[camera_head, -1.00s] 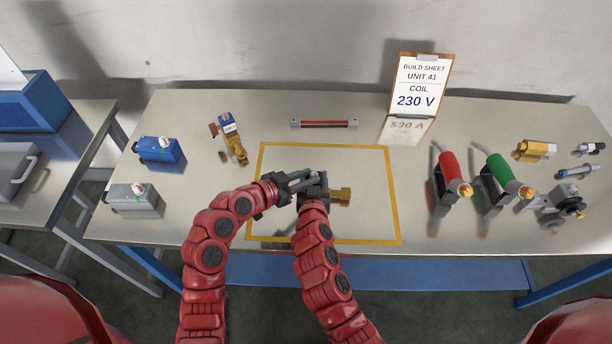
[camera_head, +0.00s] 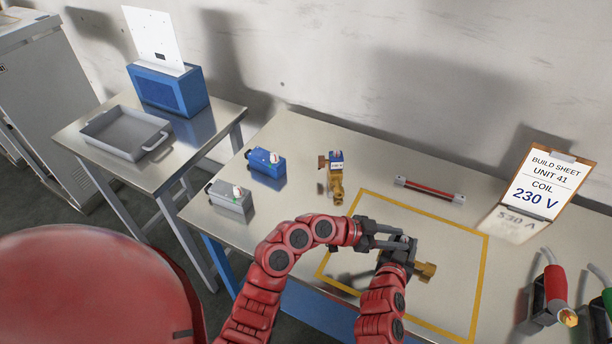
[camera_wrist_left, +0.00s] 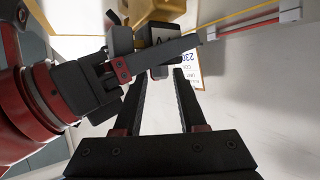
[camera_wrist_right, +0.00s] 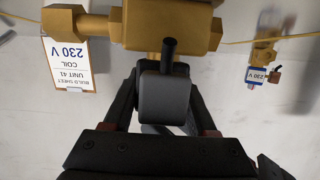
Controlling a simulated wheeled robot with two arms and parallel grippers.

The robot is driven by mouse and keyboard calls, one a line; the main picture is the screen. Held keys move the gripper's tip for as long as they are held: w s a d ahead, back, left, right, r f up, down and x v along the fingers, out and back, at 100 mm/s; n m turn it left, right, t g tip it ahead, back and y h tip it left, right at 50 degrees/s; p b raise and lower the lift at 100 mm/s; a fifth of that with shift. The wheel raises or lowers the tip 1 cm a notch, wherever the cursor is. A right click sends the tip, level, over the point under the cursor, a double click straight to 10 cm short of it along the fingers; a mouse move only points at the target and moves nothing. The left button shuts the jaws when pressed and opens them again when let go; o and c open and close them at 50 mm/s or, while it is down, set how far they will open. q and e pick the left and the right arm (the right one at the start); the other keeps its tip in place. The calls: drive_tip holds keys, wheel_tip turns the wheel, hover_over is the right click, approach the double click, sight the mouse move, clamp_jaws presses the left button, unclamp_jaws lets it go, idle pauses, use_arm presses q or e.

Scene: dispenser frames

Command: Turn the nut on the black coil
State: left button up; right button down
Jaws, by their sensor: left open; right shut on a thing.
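The black coil (camera_wrist_right: 165,98) sits on a brass valve body (camera_wrist_right: 165,25), which also shows in the head view (camera_head: 425,270). My right gripper (camera_head: 398,262) is shut on the coil from the near side, inside the yellow outline. My left gripper (camera_head: 403,238) is open, its fingers level with the coil's top end. A small pale bit at that end, perhaps the nut, shows between the fingers in the head view, too small to be sure. In the left wrist view the coil (camera_wrist_left: 163,38) lies just beyond the open fingers; I cannot tell whether they touch anything.
A brass valve with a blue 230 V coil (camera_head: 336,170), a blue box (camera_head: 266,166) and a grey box (camera_head: 230,199) stand left. A red bar (camera_head: 430,189) lies behind; the build sheet (camera_head: 545,185) reads COIL 230 V. A side table holds a grey tray (camera_head: 100,139).

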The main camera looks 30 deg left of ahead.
use_arm(q)
drive_tip(key=shift+w+a+r+m+g+h, duration=0.15)
drive_tip(key=shift+w+a+m+g+h, duration=0.1)
drive_tip(key=shift+m+g+h, duration=0.35)
drive_tip(key=v, duration=1.2)
drive_tip(key=w+a+f+n+t+y, duration=0.2)
drive_tip(key=w+a+n+t+y, duration=0.45)
drive_tip(key=w+n+t, duration=0.35)
drive_tip(key=a+r+n+t+y, duration=0.1)
drive_tip(key=a+n+t+y, duration=0.1)
drive_tip(key=a+n+y, duration=0.4)
drive_tip(key=shift+a+n+t+y, duration=0.35)
drive_tip(key=shift+a+y, duration=1.8)
drive_tip(key=shift+a, duration=1.25)
